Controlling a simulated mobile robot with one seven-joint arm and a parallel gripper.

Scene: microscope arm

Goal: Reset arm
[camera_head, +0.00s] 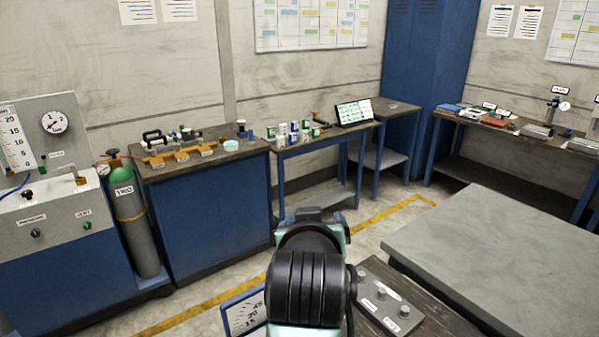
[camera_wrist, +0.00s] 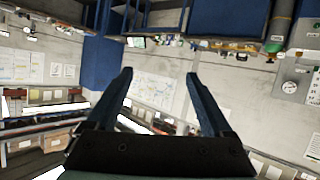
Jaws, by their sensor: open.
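My gripper (camera_wrist: 160,95) shows in the wrist view with its two dark blue fingers spread wide and nothing between them. The wrist view is turned upside down and looks across the room at the far wall. My gripper appears clear of the benches and touches nothing that I can see.
A blue cabinet bench (camera_head: 205,215) and a gas cylinder (camera_head: 130,215) stand at the left. A narrow table (camera_head: 325,144) with small cans and a tablet stands at the back. A large grey slab table (camera_head: 490,250) fills the right. Floor shows between them.

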